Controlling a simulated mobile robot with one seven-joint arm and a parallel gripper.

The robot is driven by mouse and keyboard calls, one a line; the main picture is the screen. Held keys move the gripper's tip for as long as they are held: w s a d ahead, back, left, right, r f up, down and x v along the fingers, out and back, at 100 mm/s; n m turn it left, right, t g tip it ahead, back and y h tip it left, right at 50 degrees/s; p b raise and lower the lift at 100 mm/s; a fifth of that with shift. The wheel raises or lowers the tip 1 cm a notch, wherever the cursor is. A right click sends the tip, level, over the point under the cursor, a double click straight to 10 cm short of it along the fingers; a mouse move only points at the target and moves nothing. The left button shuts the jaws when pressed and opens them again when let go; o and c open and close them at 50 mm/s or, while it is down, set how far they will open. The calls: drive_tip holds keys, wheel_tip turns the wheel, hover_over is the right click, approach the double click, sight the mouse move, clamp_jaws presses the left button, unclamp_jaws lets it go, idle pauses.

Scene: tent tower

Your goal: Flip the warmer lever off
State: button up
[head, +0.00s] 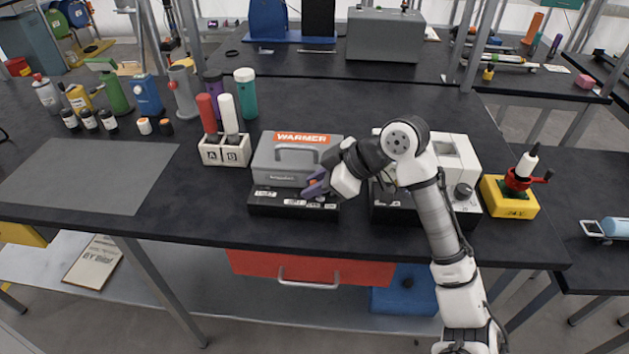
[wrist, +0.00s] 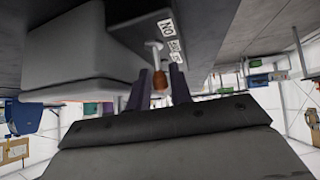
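The grey warmer (head: 290,165), with an orange WARMER label, stands on a black base (head: 275,208) with small white labels along its front. The warmer lever (wrist: 160,79) shows in the wrist view as a thin metal stem with a brown-orange knob. White labels (wrist: 172,40) lie beside its stem. My gripper (wrist: 160,78) has its two dark fingers on either side of the knob, with small gaps visible. It also shows in the head view (head: 312,188) at the base's right front. There the lever is too small or hidden to make out.
A white device with a dark knob (head: 464,191) stands right of the warmer, under my arm. Red and white bottles in an A/B holder (head: 224,152) stand left. A yellow block (head: 510,198) is at far right. A grey mat (head: 90,175) leaves free room at left.

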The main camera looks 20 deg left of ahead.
drive_tip(key=shift+a+f, duration=0.15)
clamp_jaws()
drive_tip(key=shift+s+a+h, duration=0.1)
drive_tip(key=shift+a+h, duration=0.1)
drive_tip(key=shift+h, duration=0.2)
drive_tip(key=shift+f+h, duration=0.1)
drive_tip(key=shift+h, duration=0.4)
unclamp_jaws()
